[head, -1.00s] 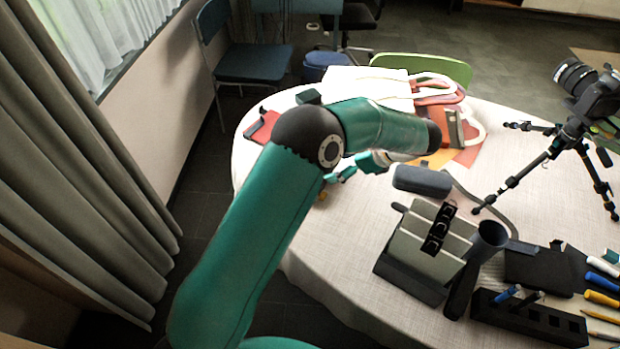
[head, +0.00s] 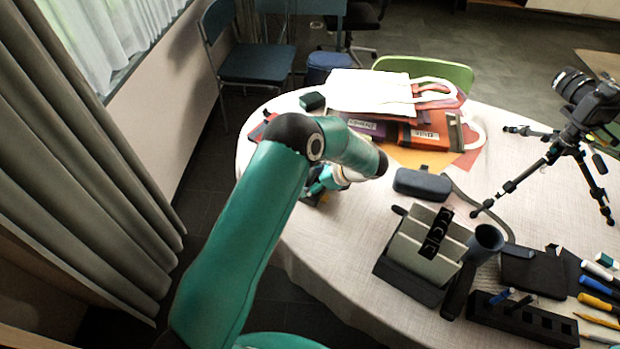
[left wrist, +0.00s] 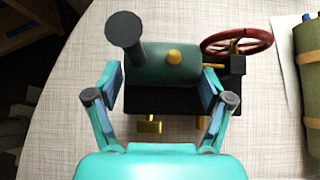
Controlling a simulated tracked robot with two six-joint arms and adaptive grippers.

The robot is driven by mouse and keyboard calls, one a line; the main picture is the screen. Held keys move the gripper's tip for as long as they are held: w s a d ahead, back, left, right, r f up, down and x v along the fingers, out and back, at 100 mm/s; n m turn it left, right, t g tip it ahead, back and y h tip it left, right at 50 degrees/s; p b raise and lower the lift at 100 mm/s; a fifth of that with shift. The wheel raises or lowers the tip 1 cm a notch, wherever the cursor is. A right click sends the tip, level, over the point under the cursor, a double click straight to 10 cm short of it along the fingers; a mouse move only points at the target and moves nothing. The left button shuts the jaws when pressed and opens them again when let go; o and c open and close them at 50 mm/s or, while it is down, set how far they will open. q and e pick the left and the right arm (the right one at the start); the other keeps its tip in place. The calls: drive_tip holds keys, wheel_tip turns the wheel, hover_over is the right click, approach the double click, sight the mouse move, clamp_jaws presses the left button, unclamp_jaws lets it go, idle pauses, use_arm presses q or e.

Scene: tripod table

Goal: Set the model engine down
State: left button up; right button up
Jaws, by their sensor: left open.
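The model engine (left wrist: 160,75) shows in the left wrist view, with a dark green boiler, a black chimney, a brass dome, a red flywheel and a black base. It stands upright on the pale woven tablecloth. My left gripper (left wrist: 162,82) is open, with one finger on either side of the boiler. I cannot tell whether the pads touch it. In the head view my left gripper (head: 320,184) is low over the table's left part, and the engine there is mostly hidden by my arm. My right gripper is not in view.
A white tote bag (head: 370,92) lies on folders at the back of the round table (head: 350,235). A dark case (head: 422,184), a grey stand (head: 425,245) and a camera tripod (head: 550,160) stand further right. A strapped olive roll (left wrist: 308,75) is right of the engine.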

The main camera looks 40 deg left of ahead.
use_arm(q)
drive_tip(key=shift+a+f, duration=0.1)
drive_tip(key=shift+f, duration=0.05)
clamp_jaws()
idle(0.4)
drive_tip(key=shift+r, duration=0.3)
